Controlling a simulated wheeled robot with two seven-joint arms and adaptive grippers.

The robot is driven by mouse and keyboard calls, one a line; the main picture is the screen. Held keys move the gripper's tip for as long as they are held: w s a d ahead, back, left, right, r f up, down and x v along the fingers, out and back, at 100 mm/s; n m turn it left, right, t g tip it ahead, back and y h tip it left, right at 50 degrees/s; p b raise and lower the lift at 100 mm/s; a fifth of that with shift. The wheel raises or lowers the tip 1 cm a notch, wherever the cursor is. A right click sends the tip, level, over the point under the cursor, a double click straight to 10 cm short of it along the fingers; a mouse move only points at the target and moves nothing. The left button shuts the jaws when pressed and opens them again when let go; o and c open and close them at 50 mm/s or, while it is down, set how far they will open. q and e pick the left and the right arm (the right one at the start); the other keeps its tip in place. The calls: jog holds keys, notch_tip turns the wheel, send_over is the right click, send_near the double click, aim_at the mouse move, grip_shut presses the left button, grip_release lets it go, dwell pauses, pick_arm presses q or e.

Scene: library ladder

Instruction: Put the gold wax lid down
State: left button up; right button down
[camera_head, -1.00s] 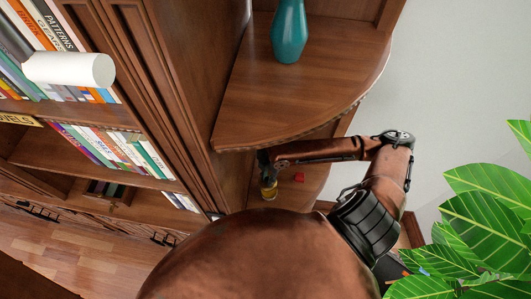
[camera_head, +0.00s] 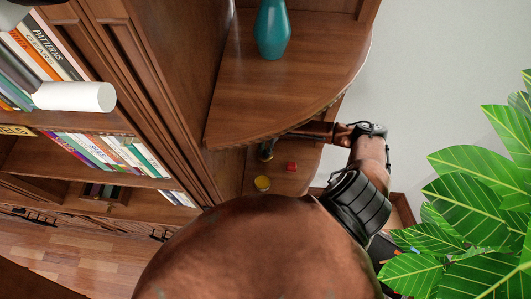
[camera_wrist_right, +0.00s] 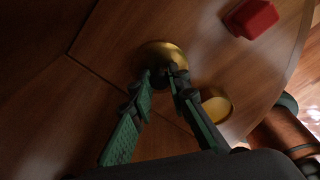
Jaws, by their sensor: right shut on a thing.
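In the right wrist view, the gold lid (camera_wrist_right: 163,53) is a round, shiny piece at the tips of my right gripper (camera_wrist_right: 162,78), which is shut on it. I cannot tell whether the lid touches the wood under it. A second round gold piece (camera_wrist_right: 217,107), which looks like an open tin, stands to the lower right, apart from the fingers. In the head view this gold piece (camera_head: 262,183) is on the lower shelf, nearer than my right gripper (camera_head: 267,152). The upper shelf partly hides the gripper there, and the lid is hard to make out. My left gripper is not in view.
A red block (camera_head: 292,166) sits on the lower shelf (camera_head: 290,183), right of the gold piece. The rounded upper shelf (camera_head: 285,85), with a teal vase (camera_head: 272,30), overhangs it. Bookshelves (camera_head: 90,150) stand left; a leafy plant (camera_head: 480,200) is right.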

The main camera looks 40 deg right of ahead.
jog(key=shift+w+d+f, duration=0.1)
jog(key=shift+f, duration=1.6)
jog(key=c, duration=1.8)
grip_release()
jog(key=shift+f, duration=0.1)
jog(key=shift+c, duration=0.2)
jog(key=shift+r, duration=0.2)
notch_tip(320, 180, up, 12)
jog(key=d+b, duration=0.1)
jog(key=shift+d, duration=0.2)
jog(key=shift+f, duration=0.2)
